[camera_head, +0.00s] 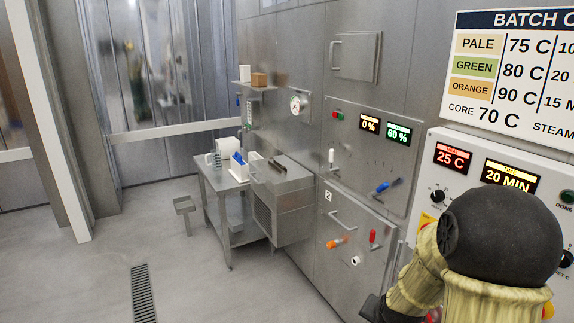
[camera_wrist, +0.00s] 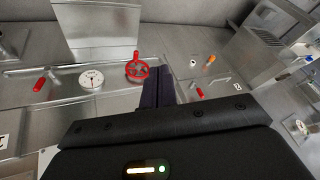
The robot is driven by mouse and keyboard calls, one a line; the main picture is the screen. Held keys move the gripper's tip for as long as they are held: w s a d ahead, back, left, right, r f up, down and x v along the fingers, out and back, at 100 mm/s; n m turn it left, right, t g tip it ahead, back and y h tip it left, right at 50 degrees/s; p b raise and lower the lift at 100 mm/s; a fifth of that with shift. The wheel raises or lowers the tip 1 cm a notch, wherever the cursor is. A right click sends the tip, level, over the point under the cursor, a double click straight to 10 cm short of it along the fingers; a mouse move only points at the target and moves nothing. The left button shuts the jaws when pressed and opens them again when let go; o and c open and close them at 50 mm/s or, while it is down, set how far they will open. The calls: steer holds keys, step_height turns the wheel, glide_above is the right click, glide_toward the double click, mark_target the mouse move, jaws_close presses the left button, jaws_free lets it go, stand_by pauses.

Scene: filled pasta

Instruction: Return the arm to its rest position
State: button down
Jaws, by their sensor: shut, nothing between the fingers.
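My arm shows at the lower right of the head view, bent in front of the control panel, with beige links and a large black joint. A dark part of it shows at the bottom edge there, but I cannot make out the fingers. In the wrist view my gripper (camera_wrist: 158,74) is shut, its dark fingers together and empty. In that picture the fingers lie just right of a red handwheel (camera_wrist: 137,70); I cannot tell how far apart they are in depth.
The control panel (camera_head: 440,145) with red and yellow displays stands close behind my arm. The steel cabinet has a blue lever (camera_head: 384,188), an orange handle (camera_head: 337,243) and a red handle (camera_head: 373,237). A steel table (camera_head: 215,184) stands farther back. The floor at left is clear.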

steer(key=s+a+r+n+g, duration=0.1)
steer(key=s+a+r+n, duration=0.2)
steer(key=s, duration=0.3)
steer(key=s+a+r+n+g+y+p, duration=0.1)
steer(key=s+a+r+n+g, duration=0.1)
steer(key=s, duration=0.5)
steer(key=shift+a+r+n, duration=0.8)
steer(key=shift+a+n, duration=0.3)
steer(key=shift+n, duration=0.1)
stand_by(0.8)
